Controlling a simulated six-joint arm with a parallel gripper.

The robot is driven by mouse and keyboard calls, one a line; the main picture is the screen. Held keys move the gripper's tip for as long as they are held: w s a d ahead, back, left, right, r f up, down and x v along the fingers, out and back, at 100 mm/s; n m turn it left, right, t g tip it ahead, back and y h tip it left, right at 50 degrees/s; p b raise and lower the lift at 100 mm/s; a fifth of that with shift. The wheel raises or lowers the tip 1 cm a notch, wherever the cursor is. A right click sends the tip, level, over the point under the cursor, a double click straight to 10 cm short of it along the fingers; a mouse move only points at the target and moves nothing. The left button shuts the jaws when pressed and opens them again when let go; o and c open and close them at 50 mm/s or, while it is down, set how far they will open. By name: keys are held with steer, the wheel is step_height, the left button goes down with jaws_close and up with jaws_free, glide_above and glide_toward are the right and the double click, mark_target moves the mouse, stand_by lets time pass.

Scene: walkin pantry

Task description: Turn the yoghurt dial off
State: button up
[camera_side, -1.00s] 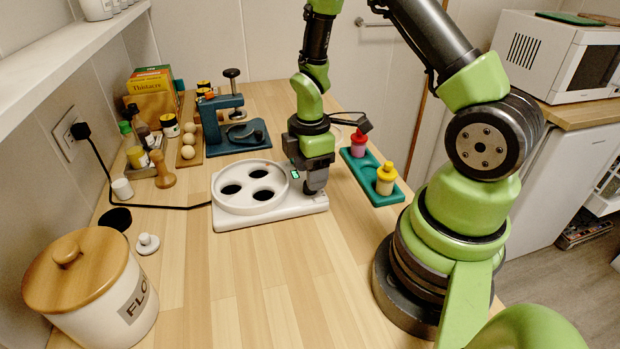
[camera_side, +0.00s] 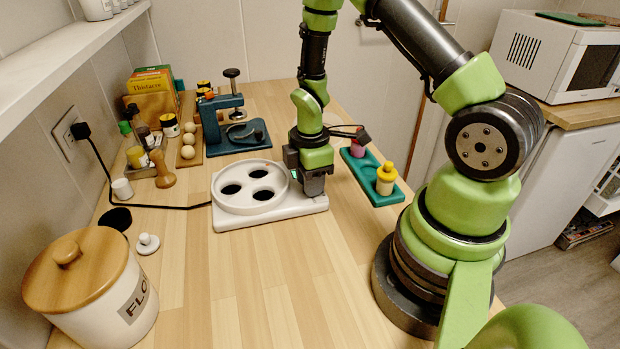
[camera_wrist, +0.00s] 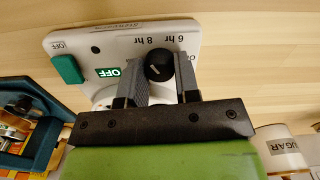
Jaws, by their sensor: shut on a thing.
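The yoghurt maker (camera_side: 232,222) is a white base with a round, holed top on the wooden counter. Its control panel (camera_wrist: 120,45) fills the upper wrist view. The small black dial (camera_wrist: 158,68) stands between my fingers, beside the printed "6 hr" and "8 hr" marks. A mark at the panel's right is partly hidden. A green label (camera_wrist: 108,72) reads OFF. My gripper (camera_wrist: 160,75) is shut on the dial, one finger on each side. In the side view, my gripper (camera_side: 313,190) is low at the maker's right end and hides the dial.
A green switch (camera_wrist: 67,69) sits on the panel's left. A blue press (camera_side: 222,125) stands behind.

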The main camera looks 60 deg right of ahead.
steer(key=shift+m, duration=0.3)
steer(key=m, duration=0.6)
steer(key=shift+m, duration=0.3)
steer(key=m, duration=0.3)
steer(key=shift+m, duration=0.3)
steer(key=m, duration=0.3)
steer(key=shift+m, duration=0.3)
steer(key=m, duration=0.9)
steer(key=shift+m, duration=0.3)
steer(key=o, duration=0.9)
